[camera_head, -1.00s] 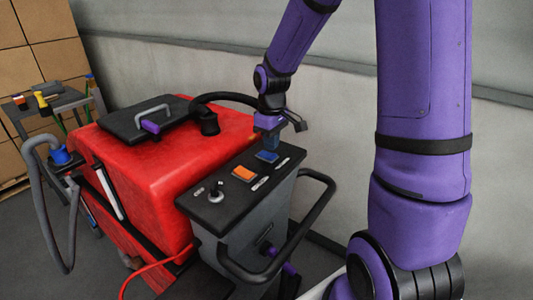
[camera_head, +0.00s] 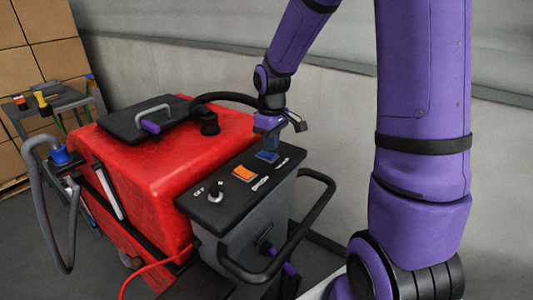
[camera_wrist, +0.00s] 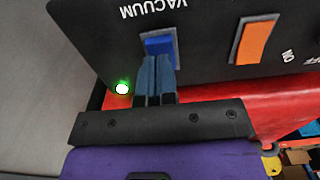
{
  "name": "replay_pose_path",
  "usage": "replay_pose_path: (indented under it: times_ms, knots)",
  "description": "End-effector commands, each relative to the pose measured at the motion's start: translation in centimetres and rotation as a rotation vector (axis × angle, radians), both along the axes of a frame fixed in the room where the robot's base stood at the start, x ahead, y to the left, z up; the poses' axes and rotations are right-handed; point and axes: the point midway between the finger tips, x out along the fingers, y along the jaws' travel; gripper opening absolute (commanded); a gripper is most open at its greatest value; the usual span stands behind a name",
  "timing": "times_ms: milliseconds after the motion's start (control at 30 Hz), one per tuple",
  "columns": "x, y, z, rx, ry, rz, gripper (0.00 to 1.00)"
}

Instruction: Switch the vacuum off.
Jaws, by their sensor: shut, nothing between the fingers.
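The vacuum switch (camera_wrist: 160,45) is a blue rocker in a grey frame, beside the upside-down word VACUUM in the wrist view. It also shows in the head view (camera_head: 267,157) at the far end of the black control panel (camera_head: 225,212). My gripper (camera_wrist: 155,62) is shut and empty, its two blue-grey fingertips together at the near edge of the blue rocker. I cannot tell whether they touch it. A small green light (camera_wrist: 122,88) glows on the panel beside the fingers. The fingertips cover part of the rocker, so its tilt is unclear.
An orange rocker (camera_head: 243,173) and a round knob (camera_head: 215,193) sit on the same panel. The red scrubber tank (camera_head: 160,165) lies left of the panel. A black handle bar (camera_head: 325,205) curves around its right side. A grey wall (camera_head: 180,65) stands behind.

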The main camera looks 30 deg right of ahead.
Motion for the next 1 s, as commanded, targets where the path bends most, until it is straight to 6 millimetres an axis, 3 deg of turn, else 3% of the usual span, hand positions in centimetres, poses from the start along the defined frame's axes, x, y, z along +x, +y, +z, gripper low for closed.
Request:
replay_pose_path:
  times_ms: [1000]
  knots:
    - [0.0, 0.0, -1.3, 0.000, 0.001, 0.000, 0.00]
